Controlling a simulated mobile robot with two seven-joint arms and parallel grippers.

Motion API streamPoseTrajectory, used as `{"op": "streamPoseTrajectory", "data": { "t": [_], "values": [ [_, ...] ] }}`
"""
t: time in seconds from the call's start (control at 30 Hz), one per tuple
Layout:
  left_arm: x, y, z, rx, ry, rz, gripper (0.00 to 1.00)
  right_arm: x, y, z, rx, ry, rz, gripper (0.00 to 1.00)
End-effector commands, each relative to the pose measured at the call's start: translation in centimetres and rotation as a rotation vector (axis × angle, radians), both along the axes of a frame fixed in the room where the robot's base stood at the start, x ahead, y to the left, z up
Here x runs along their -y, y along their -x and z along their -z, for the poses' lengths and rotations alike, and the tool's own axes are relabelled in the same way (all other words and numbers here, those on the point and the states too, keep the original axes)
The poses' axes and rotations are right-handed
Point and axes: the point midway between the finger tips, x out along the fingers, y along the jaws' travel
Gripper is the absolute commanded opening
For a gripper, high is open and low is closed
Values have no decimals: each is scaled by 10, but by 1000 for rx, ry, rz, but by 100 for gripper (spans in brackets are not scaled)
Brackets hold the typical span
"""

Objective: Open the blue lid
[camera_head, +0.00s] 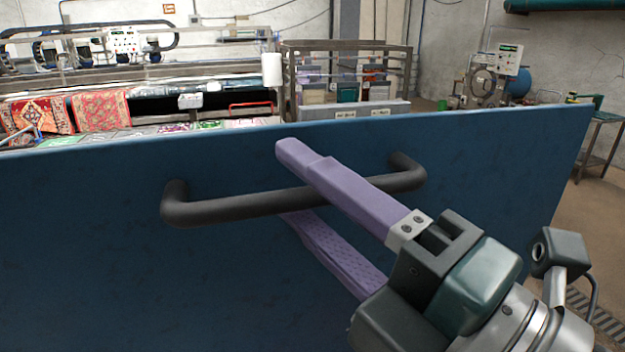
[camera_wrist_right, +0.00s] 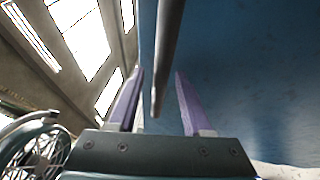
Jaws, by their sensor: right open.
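The blue lid (camera_head: 100,265) is a wide blue panel that spans the head view, its face turned toward me and its top edge sloping up to the right. A dark bar handle (camera_head: 235,207) is fixed to its face. My right gripper (camera_head: 287,183) is open, with one purple finger passing over the bar and the other below it. In the right wrist view, the handle (camera_wrist_right: 169,45) runs between the two fingers of my right gripper (camera_wrist_right: 160,76), with gaps visible on both sides. The blue lid (camera_wrist_right: 260,70) fills the right of that view. My left gripper is not in view.
Behind the lid are a rug-washing machine with patterned rugs (camera_head: 101,109), a metal rack (camera_head: 347,55) of folded items and a control box (camera_head: 508,57) with a blue tank. A metal table (camera_head: 600,120) stands at the right. Bare floor shows at the right edge.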

Motion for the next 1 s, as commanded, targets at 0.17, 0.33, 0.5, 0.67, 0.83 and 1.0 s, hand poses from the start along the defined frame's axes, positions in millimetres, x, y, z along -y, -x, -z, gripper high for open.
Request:
{"op": "streamPoseTrajectory", "data": {
  "t": [0.17,0.33,0.5,0.67,0.83,1.0],
  "values": [
    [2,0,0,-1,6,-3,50,0,0,0,-1,-1,1,38],
    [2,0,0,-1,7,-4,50,0,0,0,-1,-1,1,19],
    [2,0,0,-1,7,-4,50,1,0,0,-1,-1,1,0],
    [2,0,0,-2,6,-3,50,1,0,0,-1,0,1,0],
    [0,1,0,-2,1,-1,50,1,0,0,-1,-1,1,0],
    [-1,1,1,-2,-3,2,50,1,0,0,-1,0,1,0]
  ]
}}
